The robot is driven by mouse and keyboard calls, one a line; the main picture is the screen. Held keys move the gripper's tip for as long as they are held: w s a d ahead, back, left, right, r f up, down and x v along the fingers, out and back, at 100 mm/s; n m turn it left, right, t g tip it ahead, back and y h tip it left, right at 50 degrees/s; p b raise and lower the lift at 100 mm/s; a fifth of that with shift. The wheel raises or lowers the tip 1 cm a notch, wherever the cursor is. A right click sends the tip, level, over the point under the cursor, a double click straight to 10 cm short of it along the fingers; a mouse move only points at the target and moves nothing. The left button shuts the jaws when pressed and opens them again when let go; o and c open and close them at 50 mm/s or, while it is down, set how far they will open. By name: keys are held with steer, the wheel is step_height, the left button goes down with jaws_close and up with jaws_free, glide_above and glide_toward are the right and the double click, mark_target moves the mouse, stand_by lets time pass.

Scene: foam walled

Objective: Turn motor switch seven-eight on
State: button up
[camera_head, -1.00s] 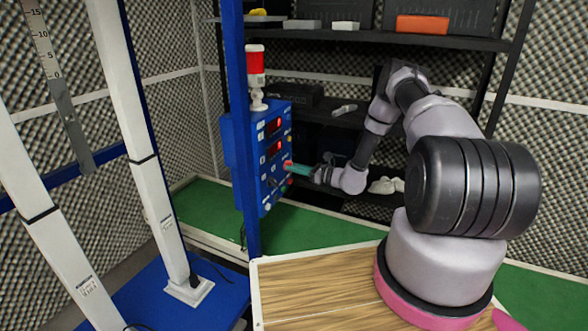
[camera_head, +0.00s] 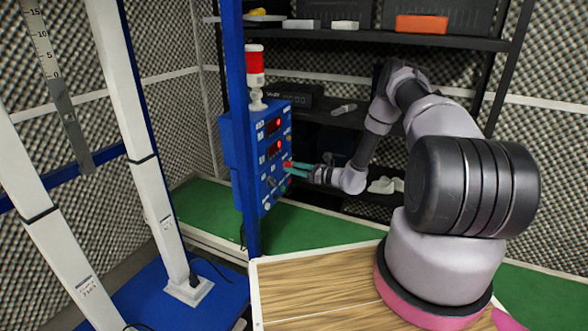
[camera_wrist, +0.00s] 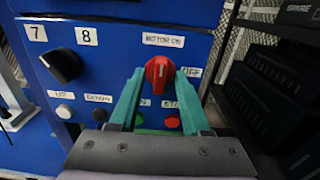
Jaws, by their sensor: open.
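The blue control box (camera_head: 239,165) stands beside a blue post, its panel (camera_wrist: 120,60) facing my gripper. A red rotary knob (camera_wrist: 160,70) sits under a "MOTOR ON" label (camera_wrist: 163,40), with an "OFF" label (camera_wrist: 190,72) to its right. The knob's pale mark points roughly upward. My gripper (camera_head: 288,170) is at the panel. In the wrist view its teal fingers (camera_wrist: 160,80) are open, one on each side of the red knob. I cannot tell whether they touch it. A black knob (camera_wrist: 62,66) sits to the left, below labels 7 (camera_wrist: 38,33) and 8 (camera_wrist: 86,36).
Below the knobs are UP (camera_wrist: 63,111) and DOWN (camera_wrist: 93,114) buttons, a green button (camera_wrist: 140,119) and a red button (camera_wrist: 172,122). A blue post (camera_head: 240,120) stands close to the box. Dark shelves (camera_head: 350,37) stand behind my arm.

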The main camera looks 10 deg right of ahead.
steer(key=v, duration=1.1)
steer(key=shift+w, duration=0.1)
steer(key=s+a+r+n+g+h, duration=0.1)
steer(key=s+a+r+n+g, duration=0.25)
steer(key=r, duration=0.55)
steer(key=s+a+r+n+g+h, duration=0.1)
steer(key=s+a+r+n+g, duration=0.15)
steer(key=r+n, duration=0.45)
steer(key=s+a+r+n+g+h, duration=0.15)
steer(key=s+r+g, duration=0.25)
steer(key=r, duration=0.8)
steer(key=s+d+r+n+t+h, duration=0.2)
steer(key=s+r+n+t+h, duration=0.1)
steer(key=s+r, duration=0.6)
steer(key=s+d+r+n+t+h, duration=0.2)
steer(key=s+r+n+h, duration=0.3)
steer(key=s+r, duration=0.4)
steer(key=s+t+h, duration=0.1)
steer(key=s, duration=0.5)
steer(key=shift+d+r+n+t, duration=0.25)
steer(key=shift+r+n+t, duration=0.05)
steer(key=shift+n, duration=0.1)
